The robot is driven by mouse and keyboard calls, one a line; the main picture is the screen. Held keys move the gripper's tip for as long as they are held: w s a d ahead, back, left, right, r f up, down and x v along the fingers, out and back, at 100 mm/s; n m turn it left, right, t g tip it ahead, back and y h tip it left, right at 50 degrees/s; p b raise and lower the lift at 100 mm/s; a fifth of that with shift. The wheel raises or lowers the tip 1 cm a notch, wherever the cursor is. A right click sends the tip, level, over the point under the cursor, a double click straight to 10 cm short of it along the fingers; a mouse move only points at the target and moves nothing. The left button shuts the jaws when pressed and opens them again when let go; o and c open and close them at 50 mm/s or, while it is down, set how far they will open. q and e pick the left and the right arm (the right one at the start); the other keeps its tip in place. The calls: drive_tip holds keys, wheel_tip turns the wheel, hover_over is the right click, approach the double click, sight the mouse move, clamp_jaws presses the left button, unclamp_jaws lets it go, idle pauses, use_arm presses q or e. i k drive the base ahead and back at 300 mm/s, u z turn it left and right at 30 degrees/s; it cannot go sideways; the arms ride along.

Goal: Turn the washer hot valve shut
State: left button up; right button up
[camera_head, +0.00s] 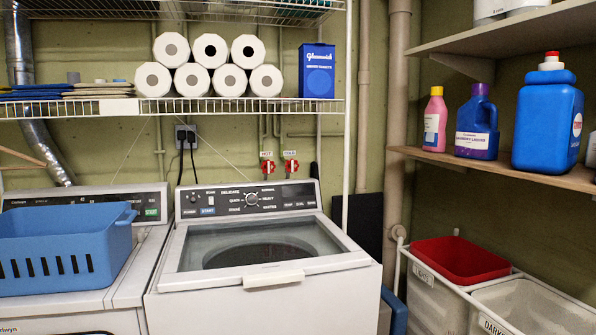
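Two red valve handles sit side by side on the back wall, just above the washer's control panel. The left one is the hot valve (268,167), under a small white tag that appears to read HOT. The right one is the cold valve (291,166), under a tag that appears to read COLD. Both are small here, and I cannot tell how far each is turned. The washer (265,250) is a white top-loader with a glass lid, which is down. Neither of my grippers is in view.
A wire shelf (180,107) with paper rolls and a blue box (317,70) hangs above the valves. A blue basket (65,248) sits on the machine at left. Wooden shelves (500,165) with bottles and a laundry sorter (440,300) stand right. Space before the valves is clear.

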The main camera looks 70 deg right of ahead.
sight(268, 161)
drive_tip(key=k, duration=0.55)
drive_tip(key=z, duration=0.95)
